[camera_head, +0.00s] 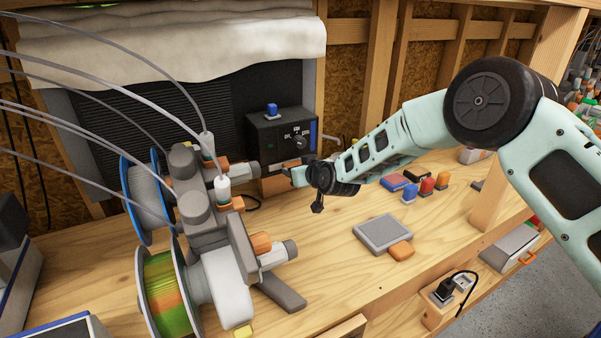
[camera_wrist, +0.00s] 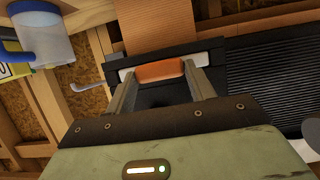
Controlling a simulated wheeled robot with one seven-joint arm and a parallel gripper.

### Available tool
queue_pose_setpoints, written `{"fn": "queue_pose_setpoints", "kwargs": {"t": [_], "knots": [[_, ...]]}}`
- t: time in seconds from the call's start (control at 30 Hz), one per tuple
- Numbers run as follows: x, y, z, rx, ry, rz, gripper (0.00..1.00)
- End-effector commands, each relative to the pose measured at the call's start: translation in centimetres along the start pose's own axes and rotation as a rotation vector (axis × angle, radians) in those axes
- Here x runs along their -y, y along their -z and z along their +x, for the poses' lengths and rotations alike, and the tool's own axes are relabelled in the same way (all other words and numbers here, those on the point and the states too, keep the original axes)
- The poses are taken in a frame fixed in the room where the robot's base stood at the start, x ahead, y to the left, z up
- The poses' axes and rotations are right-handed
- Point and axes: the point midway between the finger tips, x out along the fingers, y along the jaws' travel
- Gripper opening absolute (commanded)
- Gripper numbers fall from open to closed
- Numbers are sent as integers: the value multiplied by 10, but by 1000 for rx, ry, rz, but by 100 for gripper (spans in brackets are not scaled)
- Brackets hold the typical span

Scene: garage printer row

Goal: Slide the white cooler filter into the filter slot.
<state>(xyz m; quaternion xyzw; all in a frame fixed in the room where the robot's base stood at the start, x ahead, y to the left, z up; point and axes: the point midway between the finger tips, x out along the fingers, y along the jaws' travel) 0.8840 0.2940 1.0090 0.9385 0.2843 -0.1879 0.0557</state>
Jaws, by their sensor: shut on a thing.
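In the wrist view, my gripper (camera_wrist: 158,74) has its two fingers closed on an orange grip. This grip sits on the narrow white front of the cooler filter (camera_wrist: 126,75), and the filter's body is hidden. The white front lies against a dark frame (camera_wrist: 210,50), which I take for the filter slot's surround. I cannot tell how deep the filter sits. In the head view, my gripper (camera_head: 292,177) is at the lower front of a black box (camera_head: 277,138) with a blue piece on top, beside the dark ribbed grille (camera_head: 215,108). The filter is barely distinguishable there.
A grey machine (camera_head: 190,200) with spools and thin hoses stands close left of my gripper. A pale cloth (camera_head: 170,38) hangs above the grille. A grey pad (camera_head: 382,234) and several small coloured pieces lie to the right. The wooden bench (camera_head: 330,265) is clear in front.

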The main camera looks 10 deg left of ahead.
Motion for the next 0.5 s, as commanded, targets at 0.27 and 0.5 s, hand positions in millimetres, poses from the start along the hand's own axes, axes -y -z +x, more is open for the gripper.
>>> {"fn": "queue_pose_setpoints", "kwargs": {"t": [0.27,0.5], "knots": [[0,1,0,-1,0,0,65],[0,1,0,-1,-1,0,79]]}}
